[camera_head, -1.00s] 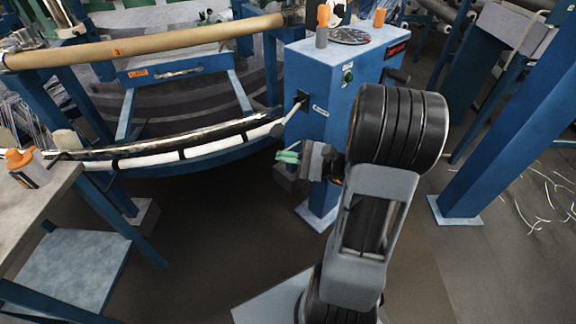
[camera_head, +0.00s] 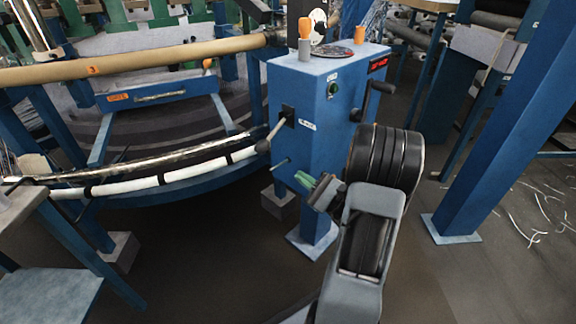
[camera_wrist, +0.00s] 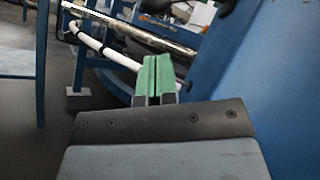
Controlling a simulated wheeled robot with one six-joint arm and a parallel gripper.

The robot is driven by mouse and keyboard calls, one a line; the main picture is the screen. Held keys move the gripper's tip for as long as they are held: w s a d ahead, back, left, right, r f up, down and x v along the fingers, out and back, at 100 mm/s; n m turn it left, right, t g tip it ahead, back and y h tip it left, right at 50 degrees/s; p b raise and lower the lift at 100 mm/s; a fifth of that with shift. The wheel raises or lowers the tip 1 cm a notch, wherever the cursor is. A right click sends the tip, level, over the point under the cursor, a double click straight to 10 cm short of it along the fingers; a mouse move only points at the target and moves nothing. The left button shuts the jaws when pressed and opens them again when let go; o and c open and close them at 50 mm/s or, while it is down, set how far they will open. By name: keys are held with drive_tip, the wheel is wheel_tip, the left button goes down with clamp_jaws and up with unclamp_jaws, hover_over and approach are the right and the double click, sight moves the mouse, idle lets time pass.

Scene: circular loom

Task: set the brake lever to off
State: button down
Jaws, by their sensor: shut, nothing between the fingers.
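The brake lever (camera_head: 275,131) appears to be the grey rod with a dark round knob on the left part of the blue cabinet (camera_head: 318,88). It comes out of a black slotted plate and slants down to the left. A small white label (camera_head: 307,125) sits beside it, too small to read. My gripper (camera_head: 304,180) is below and right of the knob, apart from it, in front of the cabinet's lower part. Its green fingers (camera_wrist: 152,78) are together and empty in the wrist view. A dark rounded shape at that view's top edge may be the knob; I cannot tell.
A thin peg (camera_head: 281,162) sticks out of the cabinet low down, near my fingers. A black crank (camera_head: 379,88) is on its right side. The curved white loom rail (camera_head: 130,190) runs left. A blue post (camera_head: 505,120) stands right. Dark floor in front is open.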

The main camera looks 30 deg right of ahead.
sight(270, 137)
drive_tip(key=p+x, duration=0.2)
drive_tip(key=x, duration=0.7)
drive_tip(key=shift+w+a+p, duration=0.2)
drive_tip(key=shift+w+p, duration=0.05)
drive_tip(key=shift+p, duration=0.05)
drive_tip(key=shift+r, duration=0.1)
